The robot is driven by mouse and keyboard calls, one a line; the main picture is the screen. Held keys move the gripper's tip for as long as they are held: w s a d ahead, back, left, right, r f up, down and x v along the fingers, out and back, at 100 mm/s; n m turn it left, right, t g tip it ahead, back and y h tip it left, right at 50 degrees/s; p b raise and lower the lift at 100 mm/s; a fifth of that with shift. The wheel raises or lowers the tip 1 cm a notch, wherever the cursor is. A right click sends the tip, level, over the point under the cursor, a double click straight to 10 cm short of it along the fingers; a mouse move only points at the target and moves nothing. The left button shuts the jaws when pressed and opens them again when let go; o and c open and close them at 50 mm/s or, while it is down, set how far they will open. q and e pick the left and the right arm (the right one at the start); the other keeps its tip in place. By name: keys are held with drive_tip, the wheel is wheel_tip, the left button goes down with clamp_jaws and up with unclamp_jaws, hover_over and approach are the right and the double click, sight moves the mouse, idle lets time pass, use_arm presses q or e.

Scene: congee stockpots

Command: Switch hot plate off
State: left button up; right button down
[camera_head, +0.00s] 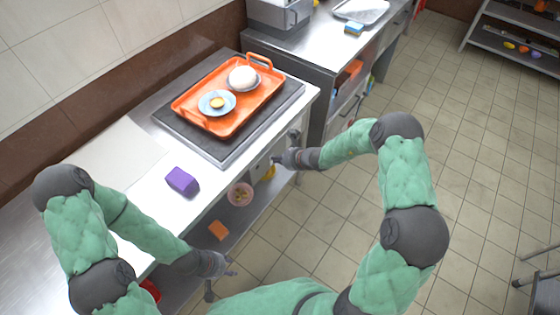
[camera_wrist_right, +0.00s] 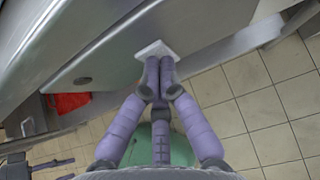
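The hot plate is a flat black slab (camera_head: 226,153) on the steel counter in the head view, with an orange tray on it. My right gripper (camera_head: 284,150) is low at the counter's front side, near the slab's right front corner. In the right wrist view its purple fingers (camera_wrist_right: 159,78) come together in front of a small white square plate (camera_wrist_right: 156,50) on the counter's front panel. The fingertips overlap the plate; contact is not clear. The gap between the fingers is hard to judge. My left gripper (camera_head: 220,280) is empty below the counter's front edge, fingers apart.
The orange tray (camera_head: 257,107) carries a blue bowl (camera_head: 207,107) and a white rounded item (camera_head: 243,77). A purple block (camera_head: 182,181) lies on the counter. A lower shelf holds a pink bowl (camera_head: 240,194) and an orange block (camera_head: 218,230). Tiled floor (camera_head: 480,150) at right is open.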

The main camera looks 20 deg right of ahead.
use_arm(q)
drive_tip(key=shift+r, duration=0.1)
use_arm(e)
drive_tip(key=shift+r, duration=0.15)
use_arm(q)
drive_tip(key=shift+r+p, duration=0.45)
drive_tip(key=shift+p, duration=0.05)
use_arm(e)
drive_tip(key=shift+r, duration=0.7)
drive_tip(key=shift+s+d, duration=0.1)
use_arm(q)
drive_tip(key=r+p, duration=0.1)
drive_tip(key=s+r+p, duration=0.2)
drive_tip(key=r+p, duration=0.1)
drive_tip(key=shift+d+r, duration=0.1)
use_arm(e)
drive_tip(key=v, duration=1.2)
drive_tip(key=shift+s+r, duration=0.25)
drive_tip(key=shift+r, duration=0.1)
drive_tip(key=shift+d, duration=0.1)
